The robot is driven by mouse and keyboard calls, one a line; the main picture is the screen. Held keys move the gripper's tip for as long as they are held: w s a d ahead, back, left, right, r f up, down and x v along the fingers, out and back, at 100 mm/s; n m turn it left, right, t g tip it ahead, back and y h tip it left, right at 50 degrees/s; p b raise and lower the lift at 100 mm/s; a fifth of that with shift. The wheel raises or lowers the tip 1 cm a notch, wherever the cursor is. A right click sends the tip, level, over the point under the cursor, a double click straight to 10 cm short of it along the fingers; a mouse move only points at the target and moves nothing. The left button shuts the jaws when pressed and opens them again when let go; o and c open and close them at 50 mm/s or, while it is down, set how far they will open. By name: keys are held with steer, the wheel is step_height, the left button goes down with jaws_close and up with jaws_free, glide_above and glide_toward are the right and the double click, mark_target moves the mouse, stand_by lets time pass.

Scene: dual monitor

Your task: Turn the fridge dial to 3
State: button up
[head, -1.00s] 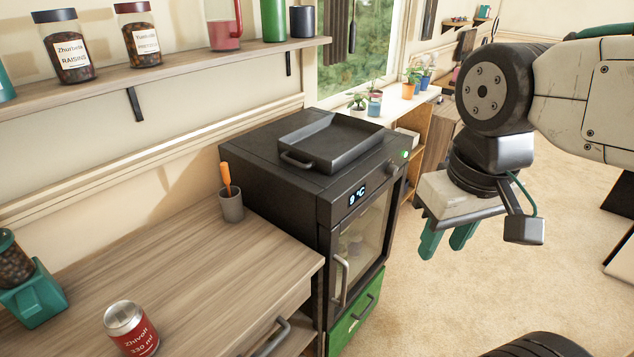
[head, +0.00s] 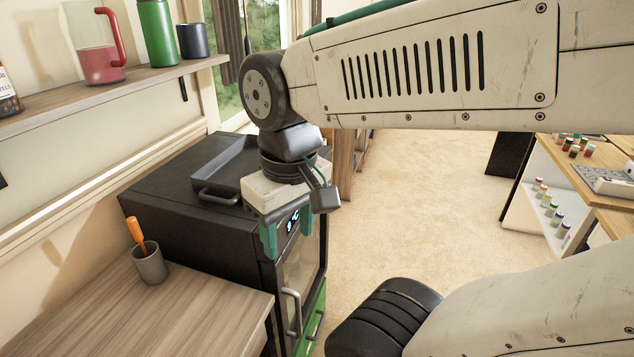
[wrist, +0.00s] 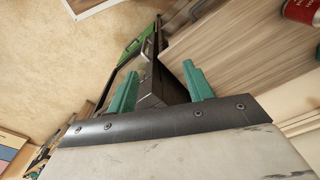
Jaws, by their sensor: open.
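The black fridge (head: 165,200) stands against the wall beside the wooden counter, with a glass door and a vertical handle (head: 292,312). Its small display (head: 293,222) is partly covered by my gripper and seems to read 9 °C. The dial does not show now; my gripper and wrist cover that front area. My gripper (head: 286,238) hangs with teal fingers downward in front of the fridge's upper front edge, open and empty. In the wrist view my gripper's fingers (wrist: 162,88) are apart, with the dark fridge (wrist: 150,76) beyond them; contact cannot be told.
A dark tray (head: 228,182) lies on the fridge top. A grey cup (head: 149,265) with an orange-handled tool stands on the counter (head: 195,315). A shelf (head: 120,88) with a jug and containers hangs above. The carpet (head: 420,210) right of the fridge is clear.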

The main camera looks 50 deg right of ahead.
steer(key=w+d+f+m+t+y, duration=0.35)
steer(key=d+f+m+t, duration=0.2)
steer(key=d+m, duration=0.45)
steer(key=w+d+f+m+t+y, duration=0.2)
steer(key=w+d+f+m+t, duration=0.2)
steer(key=d+f+m, duration=0.65)
steer(key=w+d+f+m+t+y, duration=0.4)
steer(key=d+m, duration=0.3)
steer(key=d, duration=0.7)
steer(key=w+a+r+t+h, duration=0.1)
steer(key=w+r+t+h, duration=0.1)
steer(key=w, duration=0.6)
steer(key=shift+r+m, duration=0.25)
steer(key=shift+m, duration=0.1)
steer(key=c, duration=1)
